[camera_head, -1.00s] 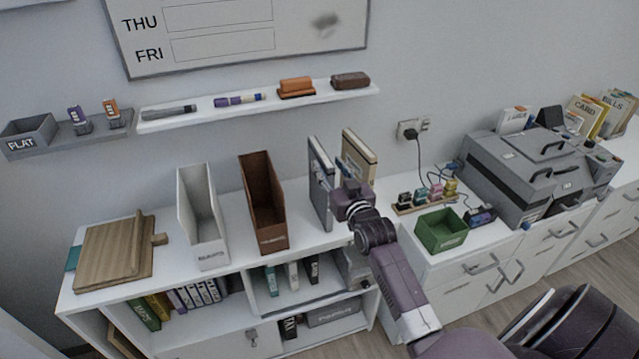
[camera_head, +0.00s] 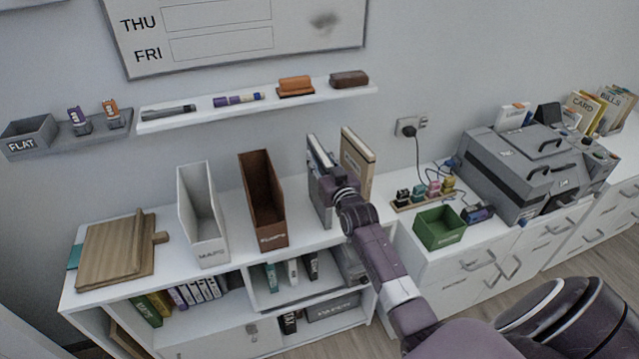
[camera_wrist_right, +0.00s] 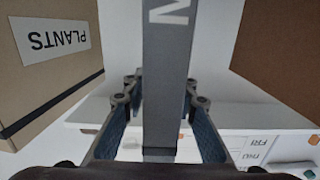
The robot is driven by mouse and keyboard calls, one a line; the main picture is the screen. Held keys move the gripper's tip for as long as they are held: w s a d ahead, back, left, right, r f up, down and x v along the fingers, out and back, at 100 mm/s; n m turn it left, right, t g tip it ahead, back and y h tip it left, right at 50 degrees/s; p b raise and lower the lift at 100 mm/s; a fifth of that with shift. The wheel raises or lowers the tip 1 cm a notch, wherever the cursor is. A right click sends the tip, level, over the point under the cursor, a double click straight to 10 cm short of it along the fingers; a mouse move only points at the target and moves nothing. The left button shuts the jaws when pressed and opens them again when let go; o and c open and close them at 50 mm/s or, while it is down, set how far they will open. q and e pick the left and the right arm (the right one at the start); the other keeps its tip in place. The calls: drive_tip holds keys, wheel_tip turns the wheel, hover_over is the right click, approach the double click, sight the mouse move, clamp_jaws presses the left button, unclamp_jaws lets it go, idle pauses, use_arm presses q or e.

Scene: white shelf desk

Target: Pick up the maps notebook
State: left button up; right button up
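A thin grey notebook (camera_head: 319,196) stands upright on the white shelf top, between the brown file holder and the tan book. In the right wrist view its grey spine (camera_wrist_right: 168,75) shows part of a white letter at the top; its full title cannot be read. My right gripper (camera_head: 333,178) is at this notebook in the head view. In the right wrist view the open fingers (camera_wrist_right: 164,92) lie one on each side of the spine, with gaps showing. The notebook stands on the shelf. My left gripper is not in view.
The tan book labelled PLANTS (camera_wrist_right: 52,60) stands close on one side; the brown file holder (camera_head: 262,200) on the other. A white file holder (camera_head: 202,215) and wooden boards (camera_head: 113,250) are further left. A green bin (camera_head: 440,228) is to the right. A wall ledge (camera_head: 255,108) hangs above.

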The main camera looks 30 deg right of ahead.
clamp_jaws()
drive_tip(key=shift+r, duration=0.1)
idle(0.3)
drive_tip(key=shift+r, duration=0.1)
